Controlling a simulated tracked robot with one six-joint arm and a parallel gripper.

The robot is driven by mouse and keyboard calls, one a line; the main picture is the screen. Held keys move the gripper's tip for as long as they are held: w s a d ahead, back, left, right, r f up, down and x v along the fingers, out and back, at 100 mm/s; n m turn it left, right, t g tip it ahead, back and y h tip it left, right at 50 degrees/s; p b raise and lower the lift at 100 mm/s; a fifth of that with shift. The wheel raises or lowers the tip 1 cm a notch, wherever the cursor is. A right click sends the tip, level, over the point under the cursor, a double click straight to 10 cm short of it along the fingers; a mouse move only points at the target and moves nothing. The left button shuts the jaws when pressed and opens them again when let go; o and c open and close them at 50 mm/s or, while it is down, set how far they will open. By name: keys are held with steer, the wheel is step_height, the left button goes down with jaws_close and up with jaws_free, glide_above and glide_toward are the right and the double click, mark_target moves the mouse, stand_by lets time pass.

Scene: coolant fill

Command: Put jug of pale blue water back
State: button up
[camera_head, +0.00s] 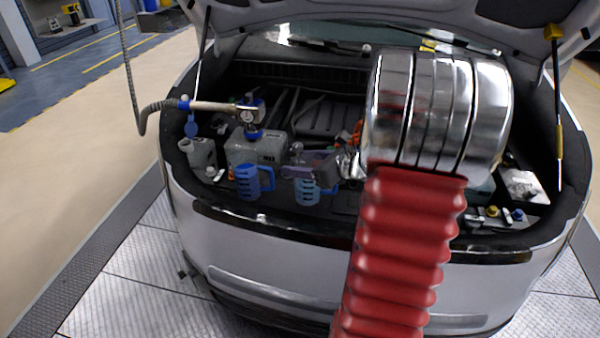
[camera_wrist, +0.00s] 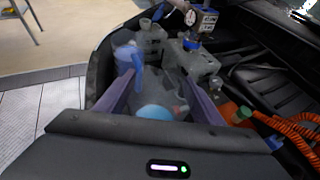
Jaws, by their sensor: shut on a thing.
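The jug of pale blue water (camera_head: 307,192) is in the front of the car's open engine bay, right of a darker blue jug (camera_head: 247,184). My gripper (camera_head: 297,171) is shut on the pale blue jug from above, near its top. In the wrist view the pale blue jug (camera_wrist: 155,112) shows low between the two purple-grey fingers of my gripper (camera_wrist: 160,88). The darker blue jug (camera_wrist: 129,58) is just beyond the left finger there. Whether the held jug's base touches the surface below cannot be told.
A grey tank (camera_head: 258,150) with a gauge fitting (camera_head: 247,116) and hose (camera_head: 160,105) stands behind the jugs. Orange cables (camera_wrist: 290,127) lie right of my gripper. The raised hood and its struts frame the bay. The bay's front edge (camera_head: 250,226) is close.

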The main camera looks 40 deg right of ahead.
steer(key=shift+f, duration=1.5)
steer(key=shift+f, duration=0.1)
steer(key=o, duration=1.5)
steer(key=shift+c, duration=0.2)
steer(key=v, duration=1.2)
